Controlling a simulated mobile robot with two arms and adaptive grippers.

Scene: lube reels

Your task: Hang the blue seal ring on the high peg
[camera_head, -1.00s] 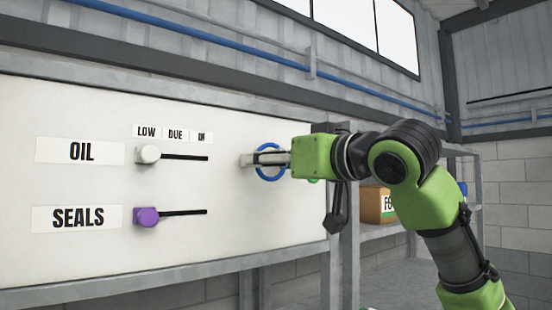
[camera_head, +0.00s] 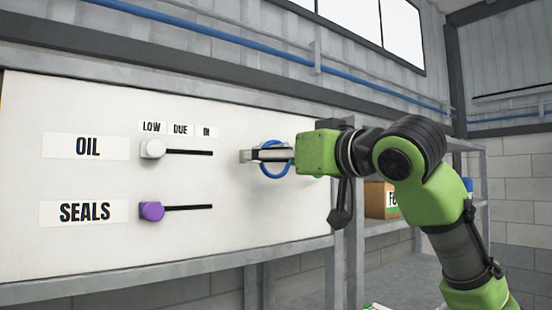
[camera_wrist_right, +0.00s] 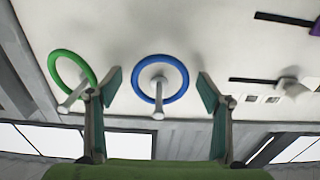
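The blue seal ring (camera_head: 274,174) is by the right part of the white board in the head view, partly hidden behind my right gripper (camera_head: 247,156). In the right wrist view, the blue ring (camera_wrist_right: 184,82) is around a pale peg (camera_wrist_right: 158,98) that sticks out from the board. That view is upside down. My right gripper (camera_wrist_right: 157,82) is open, with one finger on each side of the blue ring and peg, apart from both. I cannot tell from these views whether this peg is the high one. My left gripper is not in view.
A green ring (camera_wrist_right: 84,66) is around another peg beside it, close to one finger. The board carries a white slider knob (camera_head: 153,149) marked OIL and a purple one (camera_head: 152,211) marked SEALS. A cardboard box (camera_head: 378,199) is on a shelf behind my right arm.

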